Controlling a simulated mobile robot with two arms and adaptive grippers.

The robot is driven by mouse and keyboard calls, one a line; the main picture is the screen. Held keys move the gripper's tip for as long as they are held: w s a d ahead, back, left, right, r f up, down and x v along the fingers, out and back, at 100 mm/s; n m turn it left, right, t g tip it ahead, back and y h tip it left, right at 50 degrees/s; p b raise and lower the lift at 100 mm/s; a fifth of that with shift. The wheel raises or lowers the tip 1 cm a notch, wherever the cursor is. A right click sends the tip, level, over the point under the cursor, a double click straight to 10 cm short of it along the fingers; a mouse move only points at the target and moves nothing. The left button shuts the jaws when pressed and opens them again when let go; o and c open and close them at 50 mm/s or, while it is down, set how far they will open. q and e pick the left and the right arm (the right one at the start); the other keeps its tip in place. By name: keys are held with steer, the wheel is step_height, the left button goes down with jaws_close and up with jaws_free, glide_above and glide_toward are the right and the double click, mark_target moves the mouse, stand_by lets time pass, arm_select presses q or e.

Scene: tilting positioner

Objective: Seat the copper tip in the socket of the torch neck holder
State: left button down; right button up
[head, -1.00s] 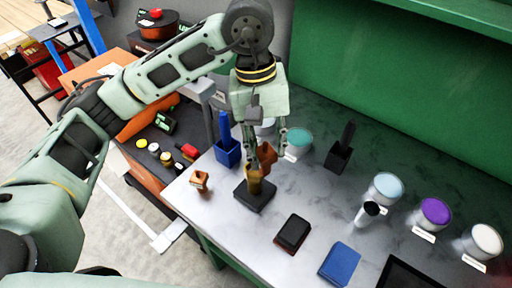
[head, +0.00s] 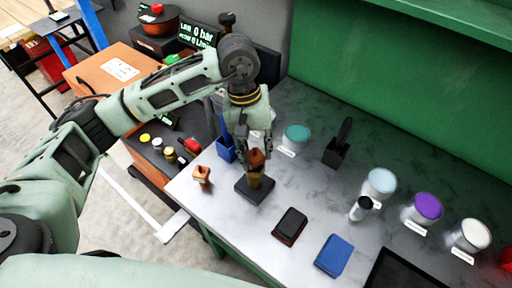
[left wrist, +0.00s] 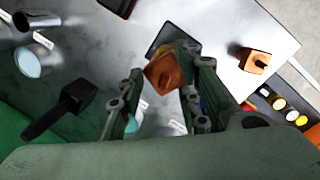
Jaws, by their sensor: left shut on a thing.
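The copper tip (head: 257,158) is between the fingers of my left gripper (head: 257,149), which is shut on it. It is directly above the brass-coloured socket of the torch neck holder (head: 255,190), which stands on a black square base on the table. Whether the tip touches or enters the socket I cannot tell. My right gripper is not in view.
A small copper-coloured block (head: 202,175) stands left of the holder. A blue holder (head: 226,151) is close behind it, left of the gripper. A black and red block (head: 290,226) and a blue block (head: 334,256) lie in front. Several coloured-lid pots stand to the right.

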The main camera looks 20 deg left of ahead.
mark_target(250, 151)
arm_select(q)
steer(key=shift+f, duration=0.15)
steer(key=c, duration=1.6)
jaws_free()
steer(key=o, duration=0.3)
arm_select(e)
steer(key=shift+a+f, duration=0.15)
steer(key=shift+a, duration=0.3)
arm_select(q)
steer(key=shift+o, duration=0.2)
steer(key=shift+r, duration=0.25)
step_height(250, 151, up, 12)
steer(key=a+b, duration=0.1)
steer(key=b, duration=0.2)
steer(key=shift+w+a, duration=0.25)
steer(key=shift+a, duration=0.15)
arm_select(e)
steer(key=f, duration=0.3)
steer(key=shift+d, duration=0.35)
